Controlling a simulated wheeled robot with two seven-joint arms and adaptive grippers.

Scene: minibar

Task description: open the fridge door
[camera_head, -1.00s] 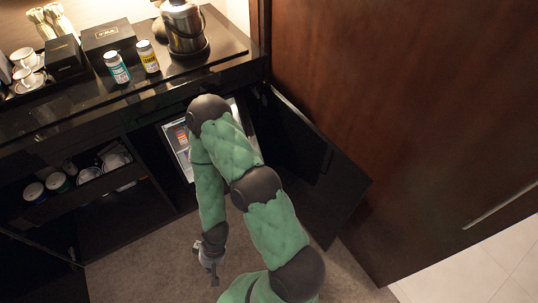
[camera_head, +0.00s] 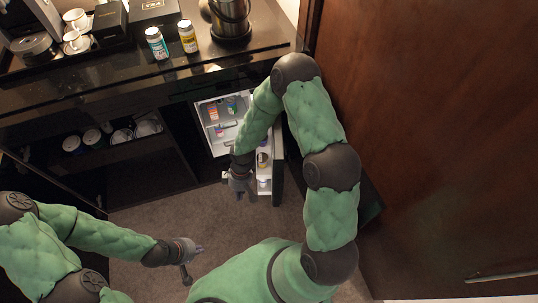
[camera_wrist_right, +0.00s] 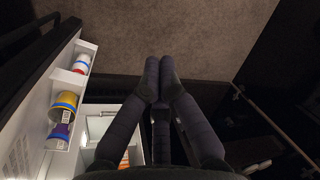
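The fridge (camera_head: 212,140) stands in the cabinet, its white interior showing small items. Its door (camera_head: 277,175) is swung well open toward the room, with jars and cans on its inner shelves. The door also shows at the left of the right wrist view (camera_wrist_right: 40,125), and the fridge interior shows below its shelves (camera_wrist_right: 98,127). My right gripper (camera_head: 238,188) is just left of the door's inner side, in front of the opening. In the wrist view its fingertips (camera_wrist_right: 160,78) are together with nothing between them. My left gripper (camera_head: 190,262) is low over the carpet, away from the fridge; its fingers are unclear.
The counter holds two bottles (camera_head: 157,43), a steel ice bucket (camera_head: 231,17) and cups. An open cabinet compartment (camera_head: 130,165) with cups is left of the fridge. A large brown wooden panel (camera_head: 430,130) stands at the right. The carpet (camera_head: 180,215) in front is clear.

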